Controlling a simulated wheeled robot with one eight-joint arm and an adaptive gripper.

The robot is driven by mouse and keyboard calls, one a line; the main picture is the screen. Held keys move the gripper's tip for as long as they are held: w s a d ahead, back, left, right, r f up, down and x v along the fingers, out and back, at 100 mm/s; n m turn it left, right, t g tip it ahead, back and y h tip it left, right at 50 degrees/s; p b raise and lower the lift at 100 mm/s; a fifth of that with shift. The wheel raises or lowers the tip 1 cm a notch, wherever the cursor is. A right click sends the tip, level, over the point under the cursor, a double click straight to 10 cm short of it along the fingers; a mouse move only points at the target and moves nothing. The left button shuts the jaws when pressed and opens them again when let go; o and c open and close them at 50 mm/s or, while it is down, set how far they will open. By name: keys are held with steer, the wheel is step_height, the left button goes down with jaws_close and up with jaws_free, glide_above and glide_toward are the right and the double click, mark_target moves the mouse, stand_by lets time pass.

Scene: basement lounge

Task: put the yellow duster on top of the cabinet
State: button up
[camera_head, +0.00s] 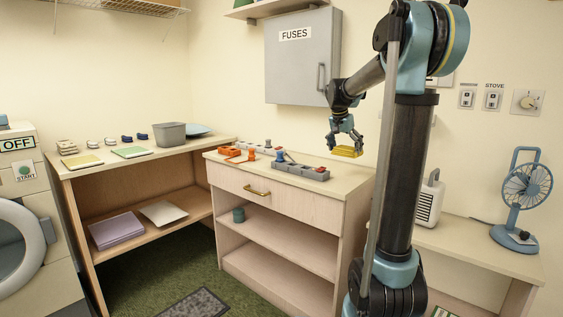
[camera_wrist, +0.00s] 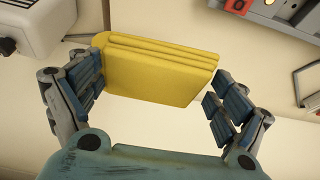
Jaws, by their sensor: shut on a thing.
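The yellow duster (camera_head: 347,152) is a folded yellow cloth held in my gripper (camera_head: 346,141). In the wrist view the duster (camera_wrist: 160,70) lies between the blue-padded fingers of my gripper (camera_wrist: 156,92). Its left end is against the left finger; a small gap shows by the right finger. A low wooden cabinet (camera_head: 277,194) has a drawer with a brass handle and open shelves below. The duster appears in the air over the right end of its top; the exact height is hard to tell. A grey metal fuse cabinet (camera_head: 297,70) hangs on the wall behind.
On the low cabinet stand a grey power strip (camera_head: 302,171) and orange items (camera_head: 230,152). A white heater (camera_head: 429,200) and a blue fan (camera_head: 524,195) stand on the right bench (camera_head: 480,249). A shelf unit (camera_head: 75,172) with small things stands left. The low cabinet's right end looks clear.

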steer(key=shift+w+f, duration=0.1)
steer(key=shift+w, duration=0.2)
glide_above(343, 176)
steer(key=s, duration=0.1)
steer(key=f, duration=0.4)
steer(key=shift+a+f, duration=0.35)
steer(key=shift+s+f, duration=0.15)
steer(key=shift+f, duration=2.4)
steer(key=o, duration=0.8)
steer(key=shift+c, duration=0.2)
